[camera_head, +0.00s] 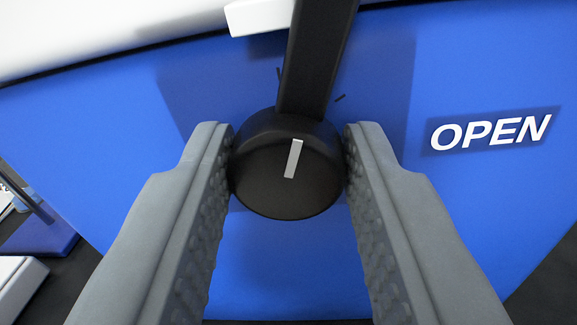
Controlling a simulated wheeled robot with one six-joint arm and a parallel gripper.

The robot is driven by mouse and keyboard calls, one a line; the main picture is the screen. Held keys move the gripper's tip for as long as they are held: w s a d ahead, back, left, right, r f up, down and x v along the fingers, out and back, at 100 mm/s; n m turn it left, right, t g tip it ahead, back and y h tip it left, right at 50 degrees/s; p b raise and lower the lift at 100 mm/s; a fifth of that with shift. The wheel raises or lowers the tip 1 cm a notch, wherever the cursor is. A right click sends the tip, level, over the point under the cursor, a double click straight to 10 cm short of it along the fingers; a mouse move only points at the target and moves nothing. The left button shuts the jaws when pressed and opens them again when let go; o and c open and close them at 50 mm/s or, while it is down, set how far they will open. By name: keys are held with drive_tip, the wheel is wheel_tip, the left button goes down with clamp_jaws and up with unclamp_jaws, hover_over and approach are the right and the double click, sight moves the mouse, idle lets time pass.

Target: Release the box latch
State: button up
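The box latch is a round black knob (287,185) with a white mark, set on the blue box front (470,220). A black bar (318,55) runs from the knob up to the top of the picture. The white mark stands near upright, leaning slightly right. My gripper (288,160) has one grey finger on each side of the knob, with the fingertips at its left and right edges. The fingers appear to touch the knob's sides. The white word OPEN (490,132) is on the blue face to the right.
A white block (260,17) sits at the top edge, beside the black bar. A white surface (90,30) lies above the blue face at upper left. At lower left are a blue base (42,235) and a white object (18,283) on the dark floor.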

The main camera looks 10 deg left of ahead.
drive_tip(key=shift+c, duration=1.2)
drive_tip(key=shift+m, duration=0.3)
drive_tip(key=m, duration=0.3)
drive_tip(key=shift+f+m, duration=0.1)
drive_tip(key=shift+m, duration=2)
drive_tip(key=o, duration=1)
drive_tip(key=shift+s, duration=0.1)
